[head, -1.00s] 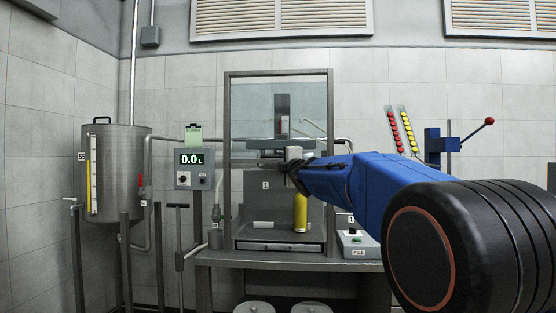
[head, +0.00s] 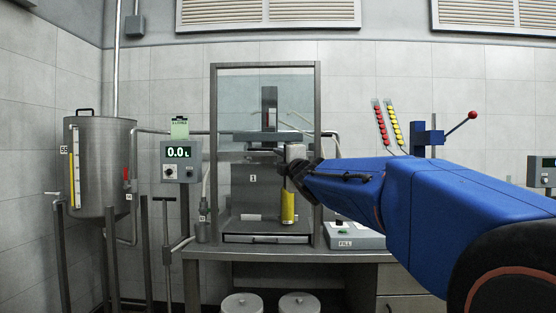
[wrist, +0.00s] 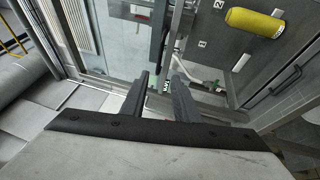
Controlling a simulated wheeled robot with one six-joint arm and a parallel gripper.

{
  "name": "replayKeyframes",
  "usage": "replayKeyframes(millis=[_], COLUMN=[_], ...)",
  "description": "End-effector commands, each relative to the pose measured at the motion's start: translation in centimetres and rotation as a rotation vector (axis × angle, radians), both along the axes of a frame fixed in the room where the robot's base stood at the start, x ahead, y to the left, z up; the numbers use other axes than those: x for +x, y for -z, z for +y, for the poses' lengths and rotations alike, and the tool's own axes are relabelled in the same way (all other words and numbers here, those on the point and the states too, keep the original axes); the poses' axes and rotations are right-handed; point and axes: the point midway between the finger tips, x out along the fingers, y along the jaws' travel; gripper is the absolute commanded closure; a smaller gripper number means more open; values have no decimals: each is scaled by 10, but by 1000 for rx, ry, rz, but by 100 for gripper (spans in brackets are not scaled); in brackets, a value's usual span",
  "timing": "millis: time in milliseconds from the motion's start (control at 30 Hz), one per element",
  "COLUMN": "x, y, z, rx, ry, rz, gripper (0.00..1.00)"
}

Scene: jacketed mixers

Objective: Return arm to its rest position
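My gripper (head: 264,151) is at the end of my blue arm, in front of the framed machine (head: 214,160). In the wrist view my gripper (wrist: 160,78) shows two dark fingers with a clear gap between them and nothing held. A yellow cylinder (head: 288,207) stands below the gripper in the head view. It also shows in the wrist view (wrist: 255,22), apart from the fingers. My arm hides part of the machine's right post and the wall behind.
A steel tank (head: 103,165) stands at the left, with a 0.0 L display (head: 178,153) beside the machine. A FILL box (head: 352,238) sits on the bench right of the machine. A blue lever press (head: 425,140) is behind my arm. Two white-lidded containers (head: 242,303) are below.

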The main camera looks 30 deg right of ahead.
Motion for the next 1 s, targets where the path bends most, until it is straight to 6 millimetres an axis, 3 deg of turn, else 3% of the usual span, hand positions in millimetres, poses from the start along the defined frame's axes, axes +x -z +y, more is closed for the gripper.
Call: replayKeyframes(millis=[433,567,667,1000], x=[0,-11,-33,-138], y=[1,22,60,233], z=[1,7,18,74], rx=[8,107,283,930], ry=[1,15,43,219], rz=[2,35,95,367], gripper=[72,72,72,72])
